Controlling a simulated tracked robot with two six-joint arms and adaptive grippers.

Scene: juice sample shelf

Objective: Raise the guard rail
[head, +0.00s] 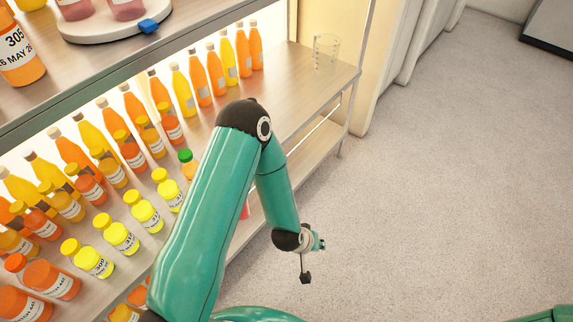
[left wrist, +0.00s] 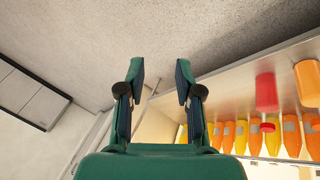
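My left arm bends over the shelf in the head view. Its wrist hangs in front of the shelf's right part, and the gripper end (head: 306,262) is small and partly hidden there. In the left wrist view my left gripper (left wrist: 160,78) is open, with its two fingers apart and nothing between them. I cannot pick out the guard rail with certainty. A thin metal bar (head: 318,126) shows under the middle shelf's right end, and my arm covers much of the shelf front. My right gripper is not in view.
The shelf unit (head: 318,88) holds rows of orange and yellow juice bottles (head: 217,72). A clear beaker (head: 326,50) stands at its right end. A round white plate (head: 116,27) with a blue part is on top. Pale carpet (head: 450,170) to the right is clear.

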